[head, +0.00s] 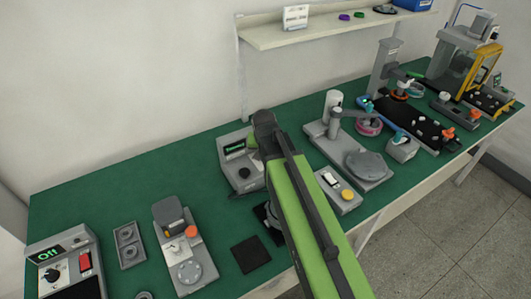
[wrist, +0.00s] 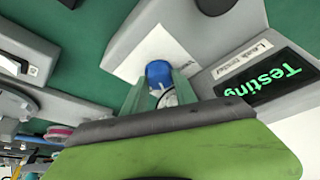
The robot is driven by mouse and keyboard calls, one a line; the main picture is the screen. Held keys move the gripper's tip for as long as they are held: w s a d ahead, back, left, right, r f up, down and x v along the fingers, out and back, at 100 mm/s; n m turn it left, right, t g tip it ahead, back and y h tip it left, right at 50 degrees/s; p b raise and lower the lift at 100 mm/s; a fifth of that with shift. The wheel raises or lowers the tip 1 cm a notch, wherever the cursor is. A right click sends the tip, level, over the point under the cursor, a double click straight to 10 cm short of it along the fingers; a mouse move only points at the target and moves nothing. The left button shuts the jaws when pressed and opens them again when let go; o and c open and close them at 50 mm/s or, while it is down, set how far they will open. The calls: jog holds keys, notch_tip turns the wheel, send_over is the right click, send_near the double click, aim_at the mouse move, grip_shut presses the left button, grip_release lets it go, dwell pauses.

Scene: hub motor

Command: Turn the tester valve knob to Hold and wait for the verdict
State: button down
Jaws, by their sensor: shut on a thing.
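The leak tester (head: 225,160) is a grey box on the green bench, left of my green arm in the head view. In the wrist view its label reads "Leak tester" and its display (wrist: 268,82) shows "Testing" in green, upside down. The display (head: 235,148) is also lit in the head view, but small. In the wrist view a blue valve knob (wrist: 158,70) sits between the pale fingers of my gripper (wrist: 160,85), which is shut on it. The knob's position marks cannot be read. My arm hides the knob and gripper in the head view.
A grey box (head: 337,190) with a yellow button stands right of my arm, near a round-plate stand (head: 369,165). A unit (head: 66,265) reading "Off" is at the far left. A black pad (head: 250,254) lies in front of the tester. A shelf (head: 270,36) hangs behind.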

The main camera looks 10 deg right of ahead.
jog(key=shift+s, duration=0.1)
dwell(0.3)
jog(key=c, duration=1)
grip_release()
